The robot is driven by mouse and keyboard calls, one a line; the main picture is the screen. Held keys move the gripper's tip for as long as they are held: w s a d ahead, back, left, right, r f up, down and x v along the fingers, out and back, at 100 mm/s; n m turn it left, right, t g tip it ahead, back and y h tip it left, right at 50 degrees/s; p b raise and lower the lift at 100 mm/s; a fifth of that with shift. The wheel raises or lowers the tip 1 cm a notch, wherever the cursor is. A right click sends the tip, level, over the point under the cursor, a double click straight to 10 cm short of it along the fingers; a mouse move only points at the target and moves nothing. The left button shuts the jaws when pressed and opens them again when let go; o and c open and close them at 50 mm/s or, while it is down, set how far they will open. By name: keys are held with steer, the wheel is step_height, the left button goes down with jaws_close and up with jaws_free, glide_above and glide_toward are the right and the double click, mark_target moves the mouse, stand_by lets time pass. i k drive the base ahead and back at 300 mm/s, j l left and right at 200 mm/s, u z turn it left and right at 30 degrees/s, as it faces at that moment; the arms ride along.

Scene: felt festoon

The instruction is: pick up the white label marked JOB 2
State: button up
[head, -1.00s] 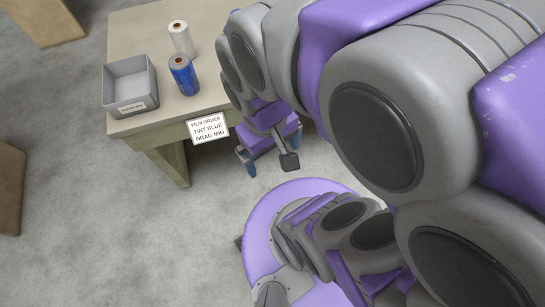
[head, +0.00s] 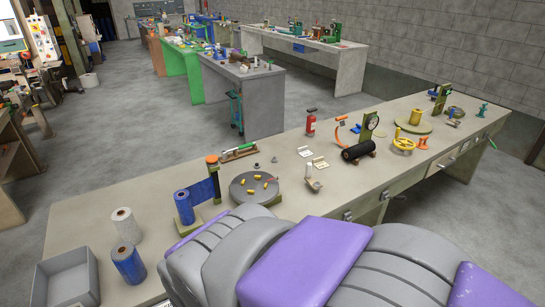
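Two small white cards lie on the long beige bench, a rear one (head: 305,151) and a front one (head: 320,163). Both have dark marks too small to read, so I cannot tell which, if either, says JOB 2. A small tan stand with a white upright part (head: 309,171) is just in front of them. My gripper is not in view; only my grey and purple arm links show along the bottom, in front of the bench's near edge.
A grey turntable (head: 242,191) with yellow pieces is left of the cards. A black roller (head: 358,150) and red extinguisher (head: 310,123) stand close by. A blue film roll (head: 184,207), white roll (head: 126,224), blue roll (head: 128,264) and grey bin (head: 68,284) are at left.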

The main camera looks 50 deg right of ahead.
mark_target(304, 151)
steer(key=z, duration=1.9)
steer(key=i+l+u, duration=0.1)
steer(key=u, duration=0.25)
steer(key=i+l+u, duration=0.2)
steer(key=u, duration=0.15)
steer(key=i+l+u, duration=0.35)
steer(key=i+l, duration=0.2)
steer(key=l, duration=0.2)
steer(key=i+l+u, duration=0.1)
steer(key=l, duration=0.25)
steer(key=i+l, duration=0.3)
steer(key=i+l+u, duration=0.1)
steer(key=l, duration=0.4)
steer(key=i, duration=0.1)
